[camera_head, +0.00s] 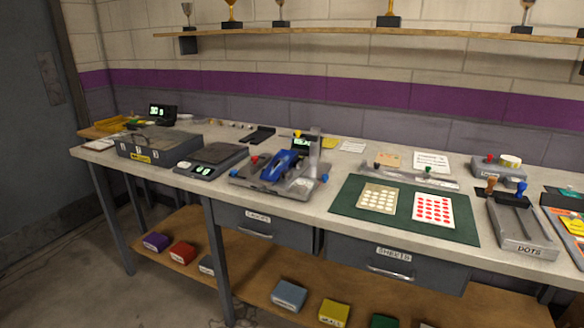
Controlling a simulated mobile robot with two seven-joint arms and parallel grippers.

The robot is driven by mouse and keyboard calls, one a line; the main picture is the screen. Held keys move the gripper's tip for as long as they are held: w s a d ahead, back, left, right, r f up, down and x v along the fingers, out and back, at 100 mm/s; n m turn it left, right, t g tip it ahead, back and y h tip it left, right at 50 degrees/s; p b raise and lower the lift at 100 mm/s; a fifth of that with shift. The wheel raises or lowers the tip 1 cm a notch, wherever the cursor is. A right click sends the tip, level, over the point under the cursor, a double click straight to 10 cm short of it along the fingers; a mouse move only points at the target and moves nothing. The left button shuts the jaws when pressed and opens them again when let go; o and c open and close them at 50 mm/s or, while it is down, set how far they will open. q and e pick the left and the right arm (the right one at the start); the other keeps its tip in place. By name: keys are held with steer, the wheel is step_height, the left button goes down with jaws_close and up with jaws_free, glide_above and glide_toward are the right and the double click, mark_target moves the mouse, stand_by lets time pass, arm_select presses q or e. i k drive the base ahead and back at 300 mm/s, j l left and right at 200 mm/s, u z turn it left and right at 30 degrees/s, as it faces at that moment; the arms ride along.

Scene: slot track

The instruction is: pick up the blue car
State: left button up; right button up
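The blue car (278,164) sits tilted on a grey metal fixture (258,185) near the middle of the workbench. Nothing is holding the car from above. Neither of my grippers shows in the head view.
A scale (212,158) and a grey box (158,147) stand left of the fixture. A dark green mat (345,200) with two dotted sheets lies to its right. A grey tray marked DOTS (524,232) is farther right. Drawers (266,227) sit under the bench edge.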

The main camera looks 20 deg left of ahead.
mark_target(283, 162)
steer(key=i+j, duration=0.2)
steer(key=j, duration=0.15)
steer(key=i+j, duration=0.45)
steer(key=j, duration=0.2)
